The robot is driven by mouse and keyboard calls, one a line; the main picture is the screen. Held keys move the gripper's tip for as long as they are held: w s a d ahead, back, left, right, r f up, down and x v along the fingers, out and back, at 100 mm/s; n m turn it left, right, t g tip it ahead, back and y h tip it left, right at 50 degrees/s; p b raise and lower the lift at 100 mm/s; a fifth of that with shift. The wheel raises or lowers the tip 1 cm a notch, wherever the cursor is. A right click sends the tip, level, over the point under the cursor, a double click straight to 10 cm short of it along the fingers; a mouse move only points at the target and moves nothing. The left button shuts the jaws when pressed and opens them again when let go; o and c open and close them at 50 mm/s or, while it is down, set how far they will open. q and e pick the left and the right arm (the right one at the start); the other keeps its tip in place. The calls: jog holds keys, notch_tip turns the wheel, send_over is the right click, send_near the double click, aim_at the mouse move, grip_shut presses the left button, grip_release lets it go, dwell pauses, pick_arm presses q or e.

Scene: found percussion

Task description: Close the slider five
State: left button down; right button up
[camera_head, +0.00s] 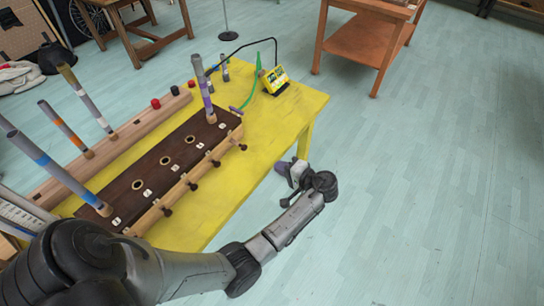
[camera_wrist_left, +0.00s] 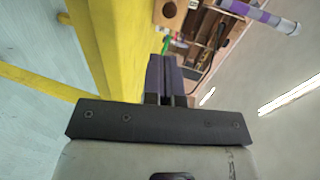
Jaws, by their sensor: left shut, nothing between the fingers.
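A long wooden box (camera_head: 150,185) with a dark top, holes and small number labels lies on the yellow table. Dark slider knobs stick out along its near side; the farthest one (camera_head: 241,146) is at the far right end. The labels are too small to read surely. My left gripper (camera_head: 283,168) is just off the table's right edge, to the right of that knob and apart from it. Its purple fingers are shut and empty, as the left wrist view shows (camera_wrist_left: 165,76). In that view, part of a wooden piece (camera_wrist_left: 171,12) shows beyond the fingertips. My right gripper is out of view.
Coloured tubes stand in the box, one (camera_head: 203,88) at its far end. Another wooden rail (camera_head: 120,140) lies behind it. A yellow device (camera_head: 274,79) with a green strip and black cable sits at the table's far corner. The bare yellow tabletop (camera_head: 275,125) lies between box and edge.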

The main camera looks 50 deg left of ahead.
aim_at(245, 148)
pick_arm(q)
jog(key=x, duration=0.4)
jog(key=b+x, duration=0.1)
jog(key=x, duration=0.3)
jog(key=b+x, duration=0.1)
jog(key=x, duration=0.3)
jog(key=shift+w+a+r, duration=0.1)
jog(key=shift+a+r, duration=0.1)
jog(key=shift+r, duration=0.2)
jog(key=shift+a, duration=0.55)
jog(key=shift+a+r, duration=0.1)
jog(key=shift+s+a, duration=0.3)
jog(key=shift+a, duration=0.1)
jog(key=shift+s+a+r+p, duration=0.15)
jog(key=shift+a+p, duration=0.2)
jog(key=shift+a, duration=0.2)
jog(key=shift+s+a+f+p, duration=0.1)
jog(key=shift+s+a+p, duration=0.15)
jog(key=shift+a, duration=0.5)
jog(key=shift+d, duration=0.15)
